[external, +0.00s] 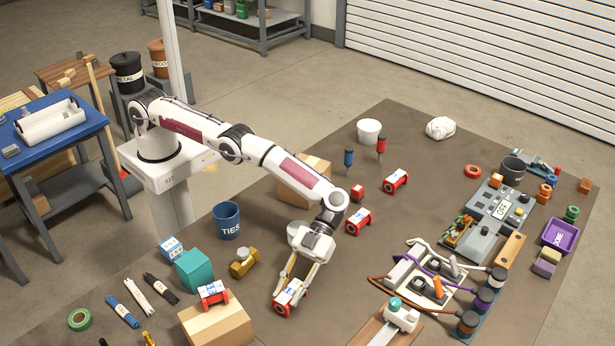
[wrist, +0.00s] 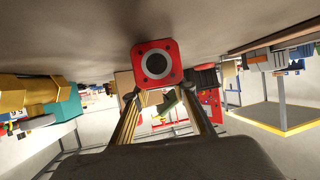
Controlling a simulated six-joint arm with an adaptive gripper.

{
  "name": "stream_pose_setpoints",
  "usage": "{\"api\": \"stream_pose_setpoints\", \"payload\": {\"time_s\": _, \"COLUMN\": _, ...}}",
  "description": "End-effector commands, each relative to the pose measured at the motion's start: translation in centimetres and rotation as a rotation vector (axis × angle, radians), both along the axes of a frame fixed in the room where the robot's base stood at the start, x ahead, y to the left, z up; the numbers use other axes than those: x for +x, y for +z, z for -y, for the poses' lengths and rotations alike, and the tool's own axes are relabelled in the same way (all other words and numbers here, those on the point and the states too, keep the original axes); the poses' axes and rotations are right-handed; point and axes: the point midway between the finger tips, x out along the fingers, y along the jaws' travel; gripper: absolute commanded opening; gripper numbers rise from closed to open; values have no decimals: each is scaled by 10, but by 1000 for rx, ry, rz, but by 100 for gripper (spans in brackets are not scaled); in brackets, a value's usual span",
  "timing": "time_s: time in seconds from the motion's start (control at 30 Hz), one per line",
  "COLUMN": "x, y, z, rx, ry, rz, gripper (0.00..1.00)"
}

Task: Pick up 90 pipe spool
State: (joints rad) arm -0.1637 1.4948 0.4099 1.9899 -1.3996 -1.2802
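Several red-ended pipe spools with white, labelled bodies are in the external view; the labels are too small to read. One spool (external: 290,296) rests on the mat at my gripper (external: 291,284). In the wrist view its square red flange (wrist: 156,64) with a round dark bore faces the camera. My gripper's fingertips (wrist: 157,93) are apart at the flange's two lower corners, one on each side. I see no clear contact. Other spools lie at the middle (external: 358,221), behind it (external: 396,181), and on a cardboard box (external: 213,293).
A cardboard box (external: 218,322), a teal block (external: 194,269) and a yellow fitting (external: 244,263) stand left of my gripper. A blue TIES cup (external: 227,220) is behind them. A white rack with hoses (external: 417,284) stands to the right. Bare mat lies between.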

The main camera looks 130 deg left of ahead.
Motion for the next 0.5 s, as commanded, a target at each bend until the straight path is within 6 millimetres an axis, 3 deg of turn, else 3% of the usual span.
{"api": "stream_pose_setpoints", "payload": {"time_s": 0.5, "x": 0, "y": 8, "z": 0, "rx": 0, "ry": 0, "rz": 0, "gripper": 0}}
